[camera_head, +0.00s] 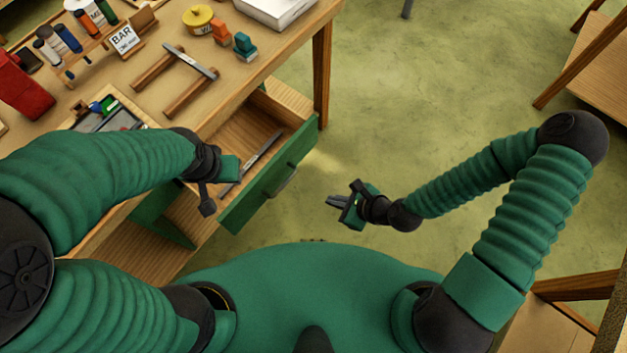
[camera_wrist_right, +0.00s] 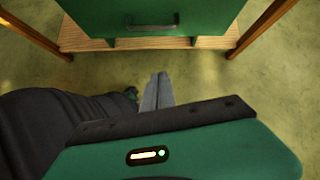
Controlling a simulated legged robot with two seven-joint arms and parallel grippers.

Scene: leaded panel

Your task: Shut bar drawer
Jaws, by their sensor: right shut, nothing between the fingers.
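The bar drawer (camera_head: 271,183) has a green front with a dark handle (camera_head: 283,181) and stands pulled out from under the wooden bench. A thin grey metal strip (camera_head: 252,162) lies inside it. In the right wrist view the green front (camera_wrist_right: 170,22) and its handle (camera_wrist_right: 152,27) are at the top. My right gripper (camera_head: 335,201) is shut and empty, to the right of the drawer front and apart from it. It also shows in the right wrist view (camera_wrist_right: 158,85). My left gripper (camera_head: 213,198) is at the drawer's left end; its fingers are not clear.
A bench leg (camera_head: 322,75) stands beyond the drawer. The floor (camera_head: 400,100) right of the drawer is clear.

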